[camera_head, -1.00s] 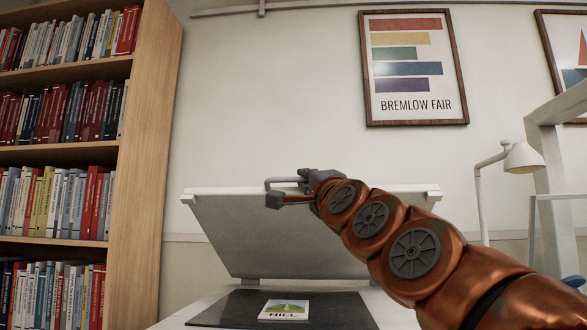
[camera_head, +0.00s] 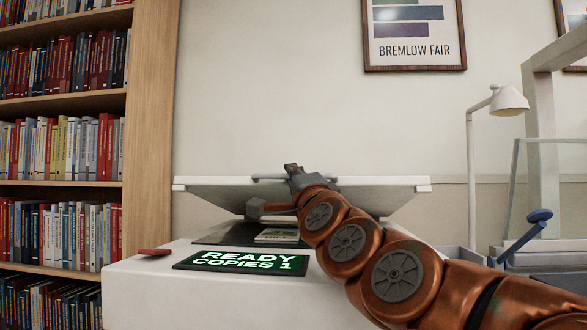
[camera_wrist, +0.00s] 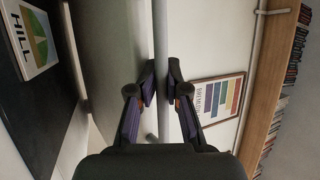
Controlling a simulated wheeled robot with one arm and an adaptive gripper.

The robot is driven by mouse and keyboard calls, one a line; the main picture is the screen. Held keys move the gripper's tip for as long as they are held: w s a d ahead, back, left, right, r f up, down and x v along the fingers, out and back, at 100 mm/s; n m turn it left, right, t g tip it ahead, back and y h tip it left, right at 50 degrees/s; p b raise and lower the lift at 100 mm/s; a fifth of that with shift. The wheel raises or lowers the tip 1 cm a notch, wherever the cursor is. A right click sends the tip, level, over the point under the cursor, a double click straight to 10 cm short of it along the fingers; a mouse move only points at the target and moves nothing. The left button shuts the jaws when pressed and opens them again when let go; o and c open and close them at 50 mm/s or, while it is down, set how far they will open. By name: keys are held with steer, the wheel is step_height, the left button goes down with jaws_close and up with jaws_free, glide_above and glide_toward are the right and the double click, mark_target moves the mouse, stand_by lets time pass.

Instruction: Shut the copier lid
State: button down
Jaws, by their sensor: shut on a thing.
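The white copier lid (camera_head: 385,184) is partly open, tilted up from the copier (camera_head: 140,290) with its front edge raised. A small booklet (camera_head: 277,235) lies on the dark glass (camera_head: 215,236) under the lid. In the wrist view the booklet (camera_wrist: 28,35) reads "HILL". My arm hides part of the lid's right side.
A bookcase (camera_head: 150,130) stands at left, a lamp (camera_head: 508,100) at right. A framed poster (camera_head: 415,40) hangs behind.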

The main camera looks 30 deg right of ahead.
steer(key=shift+s+r, duration=0.1)
steer(key=shift+s, duration=0.05)
steer(key=c, duration=1.5)
jaws_free()
steer(key=shift+s+d+r, duration=0.1)
steer(key=shift+r, duration=0.45)
step_height(320, 180, up, 8)
steer(key=shift+f, duration=0.15)
steer(key=shift+a+r, duration=0.2)
steer(key=shift+r, duration=0.3)
